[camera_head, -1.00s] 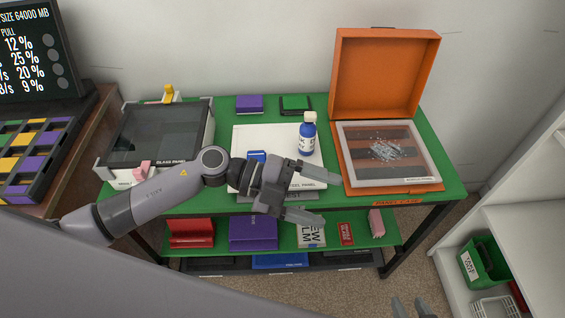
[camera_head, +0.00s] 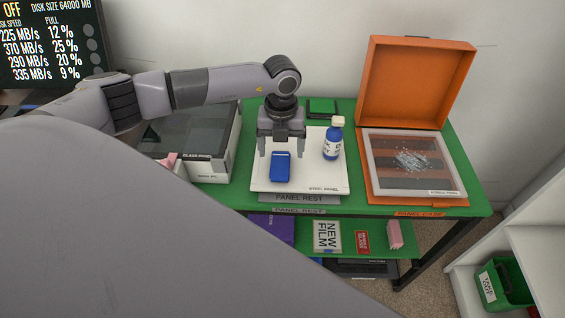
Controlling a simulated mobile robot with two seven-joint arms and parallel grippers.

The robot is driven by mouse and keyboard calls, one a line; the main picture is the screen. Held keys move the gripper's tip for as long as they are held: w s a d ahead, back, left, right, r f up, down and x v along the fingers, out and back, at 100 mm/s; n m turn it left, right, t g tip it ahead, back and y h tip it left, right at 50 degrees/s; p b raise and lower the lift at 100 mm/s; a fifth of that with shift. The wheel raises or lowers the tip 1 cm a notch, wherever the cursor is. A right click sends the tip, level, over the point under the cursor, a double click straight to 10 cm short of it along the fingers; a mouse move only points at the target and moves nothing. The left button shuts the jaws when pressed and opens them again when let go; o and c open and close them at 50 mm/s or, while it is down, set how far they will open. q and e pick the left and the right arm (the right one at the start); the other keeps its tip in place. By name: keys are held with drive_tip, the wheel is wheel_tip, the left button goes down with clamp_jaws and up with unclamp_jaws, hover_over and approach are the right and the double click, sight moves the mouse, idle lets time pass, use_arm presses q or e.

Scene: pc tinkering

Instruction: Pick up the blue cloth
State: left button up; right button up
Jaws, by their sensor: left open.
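The blue cloth (camera_head: 281,167), a small folded blue pad, lies on the white steel panel (camera_head: 325,178) on the green table. My left gripper (camera_head: 281,152) points down from above, at the far edge of the cloth. Its fingers are open, one on each side of the cloth's far end, with nothing held. I cannot tell whether the fingertips touch the panel. My right gripper is not in view.
A blue bottle with a cream cap (camera_head: 333,139) stands on the panel just right of my left gripper. An open orange case (camera_head: 412,85) holds a framed panel at right. A glass-topped PC box (camera_head: 225,160) is at left, partly behind my arm.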

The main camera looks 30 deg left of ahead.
sight(280, 161)
use_arm(q)
drive_tip(key=shift+a+f, duration=0.1)
drive_tip(key=shift+f, duration=1.9)
drive_tip(key=c, duration=1.1)
drive_tip(key=shift+r, duration=0.2)
wheel_tip(280, 161, up, 20)
drive_tip(key=shift+f, duration=0.15)
drive_tip(key=o, duration=0.5)
drive_tip(key=shift+c, duration=0.2)
drive_tip(key=c, duration=0.8)
